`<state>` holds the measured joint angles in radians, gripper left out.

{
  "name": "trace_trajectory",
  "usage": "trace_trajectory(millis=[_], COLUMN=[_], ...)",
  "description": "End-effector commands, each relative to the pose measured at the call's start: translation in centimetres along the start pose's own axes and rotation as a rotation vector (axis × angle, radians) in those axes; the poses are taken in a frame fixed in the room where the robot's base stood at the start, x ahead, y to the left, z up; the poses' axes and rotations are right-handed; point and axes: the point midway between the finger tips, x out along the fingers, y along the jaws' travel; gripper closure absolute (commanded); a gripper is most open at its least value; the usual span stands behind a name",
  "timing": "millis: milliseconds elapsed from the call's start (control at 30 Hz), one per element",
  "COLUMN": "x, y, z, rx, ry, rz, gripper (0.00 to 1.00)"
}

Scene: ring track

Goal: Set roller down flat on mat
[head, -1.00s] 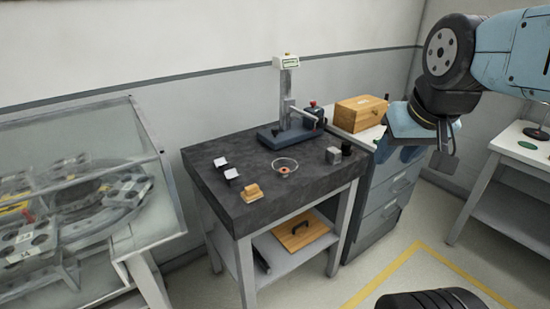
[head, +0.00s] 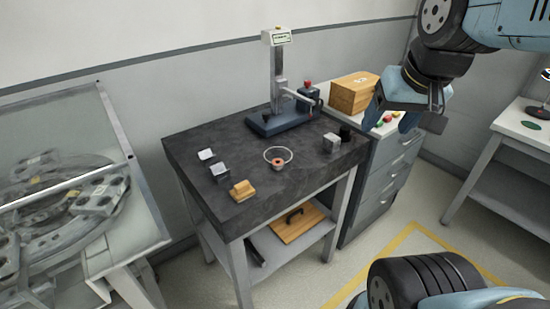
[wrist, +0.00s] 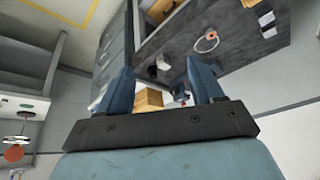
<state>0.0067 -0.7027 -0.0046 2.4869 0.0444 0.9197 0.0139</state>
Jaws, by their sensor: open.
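My gripper (head: 393,115) is open and empty, high at the right in the head view, over the white-topped cabinet. In the wrist view its two fingers (wrist: 160,68) stand apart with nothing between them. I cannot tell for sure which thing is the roller. A small copper-red ring-shaped piece (head: 278,164) sits inside a thin pale circle on the dark bench; it also shows in the wrist view (wrist: 211,36). A black cylinder (head: 346,132) stands beside a grey metal block (head: 331,143) at the bench's right. No mat is certain; a green disc (head: 536,112) lies on the right table.
The dark bench (head: 215,140) carries a gauge stand (head: 278,85), two small card holders and a wooden block (head: 242,190). A wooden box (head: 354,92) and red and green pieces (head: 384,119) are on the cabinet. A glass-covered case (head: 70,130) stands left.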

Motion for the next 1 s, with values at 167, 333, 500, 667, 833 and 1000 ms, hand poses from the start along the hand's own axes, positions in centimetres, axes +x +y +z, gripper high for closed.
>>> trace_trajectory(millis=[167, 333, 500, 667, 833, 1000], x=[2.6, 5.3, 8.2, 10.9, 14.1, 17.6], y=[-0.5, -1.7, -2.7, -3.6, -4.2, -4.6], z=[-1.2, -2.4, -3.8, -5.2, -6.7, -8.3], rx=[0.136, 0.296, 0.460, 0.618, 0.792, 0.968], ry=[-0.145, -0.297, -0.444, -0.581, -0.719, -0.851], rz=[-0.076, -0.153, -0.222, -0.282, -0.341, -0.396], gripper=[0.26, 0.26, 0.26, 0.26, 0.26, 0.26])
